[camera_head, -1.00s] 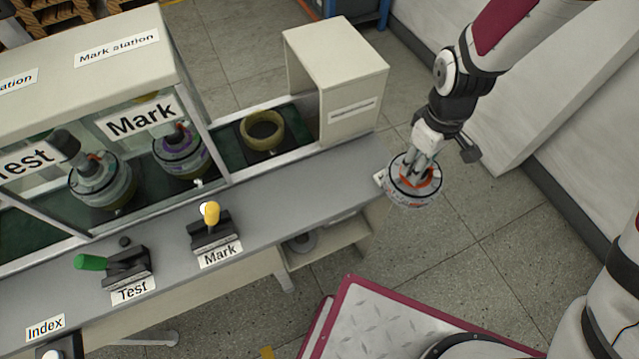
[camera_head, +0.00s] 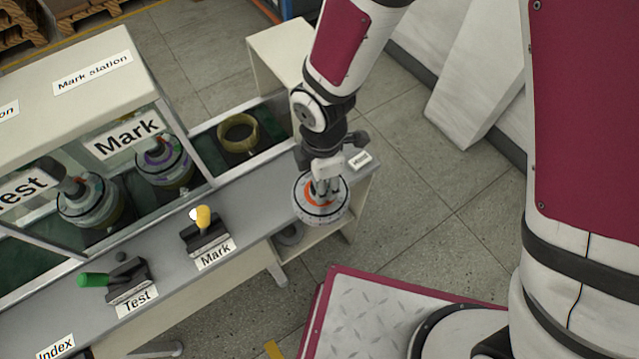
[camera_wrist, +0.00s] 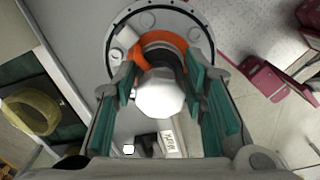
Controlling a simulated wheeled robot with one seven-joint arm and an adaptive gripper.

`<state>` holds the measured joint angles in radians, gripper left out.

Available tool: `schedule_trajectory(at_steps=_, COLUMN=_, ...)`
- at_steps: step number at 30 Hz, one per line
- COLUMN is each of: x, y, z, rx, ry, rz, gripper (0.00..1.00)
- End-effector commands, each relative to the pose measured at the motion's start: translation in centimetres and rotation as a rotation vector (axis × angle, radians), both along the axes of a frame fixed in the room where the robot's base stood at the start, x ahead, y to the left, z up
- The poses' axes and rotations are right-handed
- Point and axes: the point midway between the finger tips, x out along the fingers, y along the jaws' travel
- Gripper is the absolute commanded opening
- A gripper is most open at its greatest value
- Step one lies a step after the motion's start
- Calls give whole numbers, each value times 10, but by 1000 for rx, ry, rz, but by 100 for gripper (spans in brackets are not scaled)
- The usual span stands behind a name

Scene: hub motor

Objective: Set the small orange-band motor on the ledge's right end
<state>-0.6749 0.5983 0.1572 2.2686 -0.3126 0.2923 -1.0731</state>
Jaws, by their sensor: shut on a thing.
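The orange-band motor (camera_head: 321,204) is a round grey-white disc with an orange ring around its hub. My gripper (camera_head: 326,185) is shut on its hub from above. In the head view the motor is at the right end of the grey ledge (camera_head: 268,198), over its front edge; I cannot tell whether it touches the surface. In the wrist view the motor (camera_wrist: 200,32) shows its orange ring and pale central shaft between the green-padded fingers (camera_wrist: 160,95). A small white label (camera_head: 359,159) lies on the ledge's far right corner, beside the gripper.
The Mark lever (camera_head: 204,222) with a yellow knob and the Test lever (camera_head: 100,279) with a green knob stand left on the ledge. Behind are motors in the station, an olive ring (camera_head: 238,133) in a green channel and a cream box (camera_head: 280,52). Floor lies to the right.

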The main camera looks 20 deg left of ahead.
Motion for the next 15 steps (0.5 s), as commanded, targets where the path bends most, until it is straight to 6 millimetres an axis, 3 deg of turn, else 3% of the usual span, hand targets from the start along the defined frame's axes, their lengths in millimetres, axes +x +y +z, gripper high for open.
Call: schedule_trajectory(at_steps=15, x=92, y=40, z=-8, rx=3, ry=-2, rz=-3, gripper=0)
